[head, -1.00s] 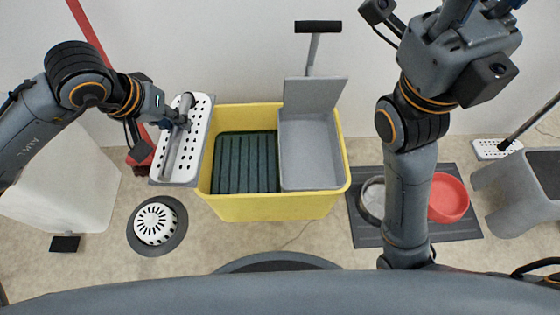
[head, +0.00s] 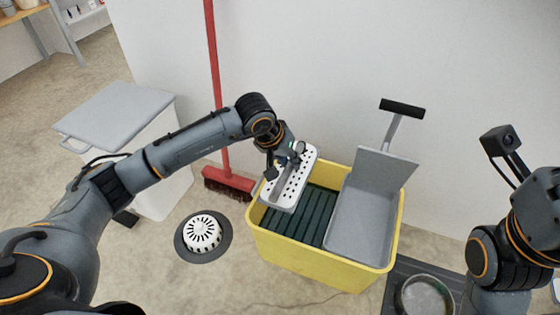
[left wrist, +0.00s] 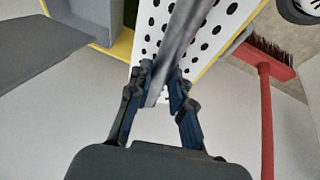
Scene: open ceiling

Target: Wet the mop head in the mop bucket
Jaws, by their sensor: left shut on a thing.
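The mop head (head: 302,163) is a white plate with black holes and a grey bar. My left gripper (head: 288,160) is shut on the grey bar, and its fingers (left wrist: 160,88) sit either side of it in the left wrist view. The yellow mop bucket (head: 310,262) stands on the floor, with a dark green ribbed inside (head: 308,214) and a grey wringer (head: 362,222) at its right. The mop head is over the bucket's left end, tilted; whether it touches the rim I cannot tell.
A red broom (head: 228,181) leans on the wall behind the bucket's left side. A white bin (head: 118,113) with a grey lid stands at the left. A round floor drain (head: 203,233) lies front left of the bucket. A metal bowl (head: 425,296) is at lower right.

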